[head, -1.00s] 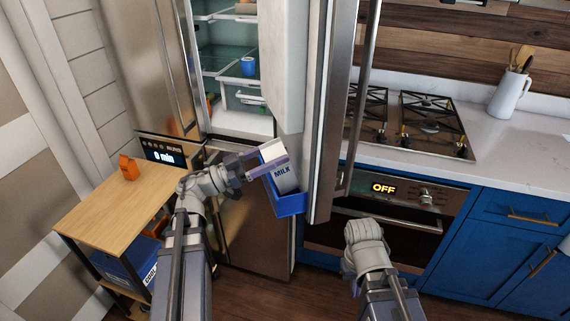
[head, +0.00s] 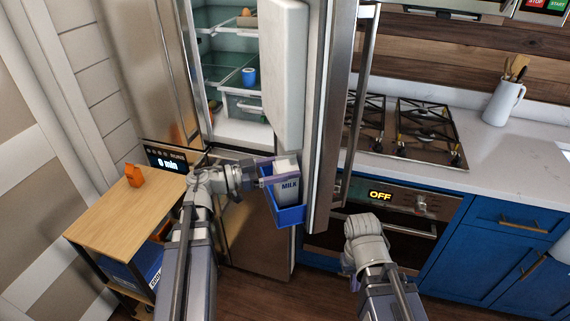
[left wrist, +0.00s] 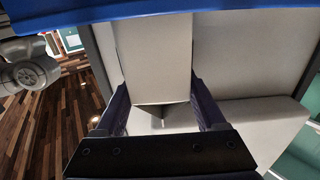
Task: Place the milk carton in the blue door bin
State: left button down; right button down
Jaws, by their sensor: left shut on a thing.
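The milk carton (head: 289,188), white and grey with MILK on its front, stands nearly upright with its lower part inside the blue door bin (head: 290,216). The bin's front wall hides the carton's base, so I cannot tell whether it touches the bin floor. My left gripper (head: 277,170) is shut on the carton's upper part. In the left wrist view the carton (left wrist: 155,60) sits between the two fingers, and the blue bin (left wrist: 90,14) crosses the top. My right arm is at the lower right of the head view, and its gripper fingers do not show.
The open fridge door (head: 318,120) carries the bin. Behind it, the fridge interior holds a blue cup (head: 249,76). A wooden cart (head: 122,212) with an orange item (head: 134,175) stands left. The stove (head: 405,130) and counter are right.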

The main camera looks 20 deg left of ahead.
pick_arm(q)
jog(key=shift+f+b, duration=0.45)
jog(key=shift+f, duration=0.35)
jog(key=shift+f, duration=0.2)
grip_release()
jog(key=shift+r, duration=0.1)
jog(key=shift+r, duration=0.2)
jog(key=v, duration=1.2)
jog(key=shift+w+f, duration=0.1)
